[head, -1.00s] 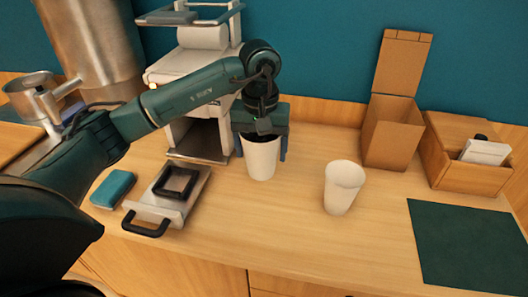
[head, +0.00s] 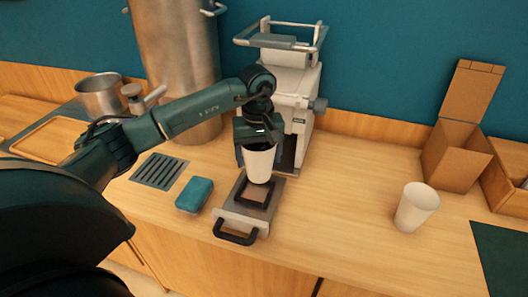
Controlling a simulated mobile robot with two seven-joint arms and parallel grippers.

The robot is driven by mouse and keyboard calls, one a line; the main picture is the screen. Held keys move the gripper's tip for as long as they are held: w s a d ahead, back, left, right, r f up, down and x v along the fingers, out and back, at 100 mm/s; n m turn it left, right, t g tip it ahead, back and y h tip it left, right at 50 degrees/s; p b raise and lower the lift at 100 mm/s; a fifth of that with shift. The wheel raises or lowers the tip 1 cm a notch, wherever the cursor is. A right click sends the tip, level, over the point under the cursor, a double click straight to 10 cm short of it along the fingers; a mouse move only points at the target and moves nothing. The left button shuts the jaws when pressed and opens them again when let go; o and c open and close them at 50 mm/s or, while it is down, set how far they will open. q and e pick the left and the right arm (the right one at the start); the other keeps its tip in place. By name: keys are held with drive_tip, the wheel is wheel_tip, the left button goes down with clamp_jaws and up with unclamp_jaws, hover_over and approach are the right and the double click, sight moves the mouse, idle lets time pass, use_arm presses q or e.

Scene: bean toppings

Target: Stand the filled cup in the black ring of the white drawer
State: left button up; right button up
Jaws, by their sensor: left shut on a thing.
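My left gripper (head: 258,138) is shut on a white cup (head: 260,165), with its fingers on either side of the cup's upper part. The cup is upright, and its contents are mostly hidden by the gripper. The black ring (head: 240,192) lies on the pulled-out white drawer (head: 264,223) in front of the white machine (head: 302,95). The cup's base shows over the far part of the ring; I cannot tell whether it touches. The drawer has a black handle (head: 236,238) at its front. My right gripper is not in view.
A second white cup (head: 416,207) stands on the counter at the right, near an open cardboard box (head: 457,155). A teal sponge (head: 195,195) and a dark drain grate (head: 160,171) lie left of the drawer. The counter between drawer and second cup is clear.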

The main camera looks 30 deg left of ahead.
sight(255, 168)
use_arm(q)
drive_tip(key=shift+s+a, duration=0.1)
drive_tip(key=shift+a, duration=0.25)
drive_tip(key=shift+s+a, duration=0.1)
drive_tip(key=shift+a, duration=0.15)
drive_tip(key=shift+d+f, duration=0.1)
drive_tip(key=shift+f, duration=0.4)
drive_tip(key=shift+f+b, duration=0.7)
drive_tip(key=shift+f, duration=0.65)
drive_tip(key=shift+f+b, duration=0.4)
drive_tip(key=shift+b, duration=0.05)
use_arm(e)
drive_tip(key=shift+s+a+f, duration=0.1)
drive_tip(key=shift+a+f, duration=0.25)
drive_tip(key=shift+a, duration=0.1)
use_arm(q)
drive_tip(key=shift+f, duration=0.1)
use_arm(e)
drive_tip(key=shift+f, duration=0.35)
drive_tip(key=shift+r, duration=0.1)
use_arm(q)
drive_tip(key=shift+b, duration=0.45)
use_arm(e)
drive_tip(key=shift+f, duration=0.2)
